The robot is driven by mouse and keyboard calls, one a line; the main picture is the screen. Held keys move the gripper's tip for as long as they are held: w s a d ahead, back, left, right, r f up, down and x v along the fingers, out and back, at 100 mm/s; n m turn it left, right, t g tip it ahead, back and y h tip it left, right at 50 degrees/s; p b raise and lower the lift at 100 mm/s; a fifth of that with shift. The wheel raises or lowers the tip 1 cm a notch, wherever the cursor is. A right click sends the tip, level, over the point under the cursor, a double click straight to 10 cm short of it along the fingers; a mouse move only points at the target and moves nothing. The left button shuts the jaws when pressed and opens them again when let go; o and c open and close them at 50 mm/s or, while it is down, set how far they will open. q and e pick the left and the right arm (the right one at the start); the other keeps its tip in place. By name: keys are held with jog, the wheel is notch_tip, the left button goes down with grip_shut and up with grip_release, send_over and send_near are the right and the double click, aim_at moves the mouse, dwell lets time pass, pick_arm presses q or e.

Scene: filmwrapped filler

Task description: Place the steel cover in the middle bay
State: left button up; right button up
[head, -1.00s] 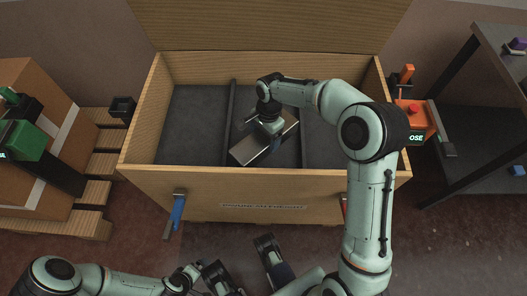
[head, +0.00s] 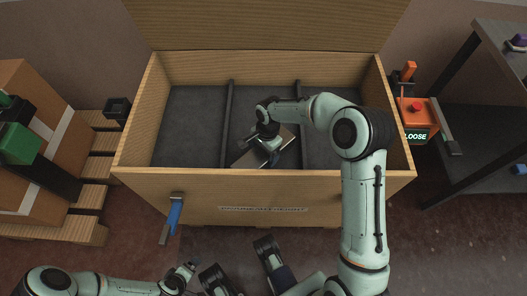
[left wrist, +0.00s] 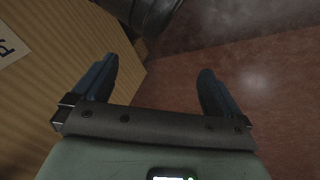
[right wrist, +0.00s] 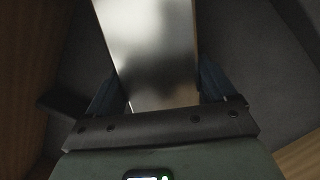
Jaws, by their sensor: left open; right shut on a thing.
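The steel cover (head: 246,159) is a flat, shiny rectangular plate. My right gripper (head: 268,150) is shut on it, inside the middle bay (head: 250,102) of the wooden crate (head: 330,196). The cover lies at an angle to the two dark dividers, and my gripper hides its middle. In the right wrist view the cover (right wrist: 150,40) sits between the fingers of the right gripper (right wrist: 158,78). Whether it touches the bay floor I cannot tell. My left gripper (left wrist: 158,70) is open and empty, low outside the crate's front.
Dark dividers (head: 227,125) bound the middle bay. The left bay (head: 190,120) looks empty. An orange box (head: 416,112) with a display reading LOOSE stands at the right. A blue-handled latch (head: 175,212) hangs on the crate's front. A dark shelf unit (head: 500,50) stands far right.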

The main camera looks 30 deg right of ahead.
pick_arm(q)
jog(key=shift+f, duration=0.1)
pick_arm(e)
jog(key=o, duration=1.3)
jog(key=shift+f, duration=0.15)
pick_arm(q)
jog(key=shift+g+h, duration=0.4)
jog(key=shift+g, duration=0.3)
jog(key=s+r+p, duration=0.1)
jog(key=s+d+r+p, duration=0.1)
jog(key=s, duration=0.1)
jog(key=s+d+r, duration=0.1)
jog(key=shift+s+d+r+p, duration=0.1)
jog(key=shift+s+d+p, duration=0.05)
jog(key=shift+p, duration=0.25)
pick_arm(e)
jog(key=r, duration=0.4)
jog(key=d+r, duration=0.1)
jog(key=r, duration=0.7)
jog(key=shift+w+d+r, duration=0.15)
jog(key=shift+d, duration=0.1)
